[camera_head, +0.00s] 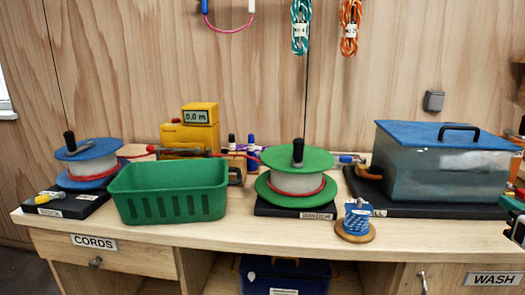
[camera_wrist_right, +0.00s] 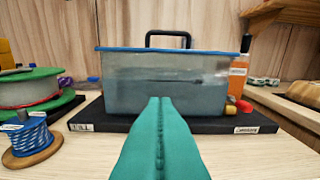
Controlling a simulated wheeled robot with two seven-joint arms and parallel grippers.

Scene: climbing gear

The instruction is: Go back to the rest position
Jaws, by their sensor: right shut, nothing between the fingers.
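My right gripper (camera_head: 511,203) shows at the right edge of the head view, partly cut off by the frame. In the right wrist view its two green fingers (camera_wrist_right: 160,104) are pressed together with nothing between them. They point toward the clear tank (camera_wrist_right: 165,82) with a blue lid, and bare tabletop shows on both sides of them. The tank also shows in the head view (camera_head: 437,165), to the left of and behind the gripper. My left gripper is not in the head view.
A green basket (camera_head: 170,192), a blue-topped reel (camera_head: 88,160), a green reel (camera_head: 297,175), a yellow meter (camera_head: 190,128) and a small blue cord spool (camera_head: 357,218) stand on the wooden bench (camera_head: 240,236). An orange bottle (camera_wrist_right: 238,76) stands by the tank. The front strip is mostly clear.

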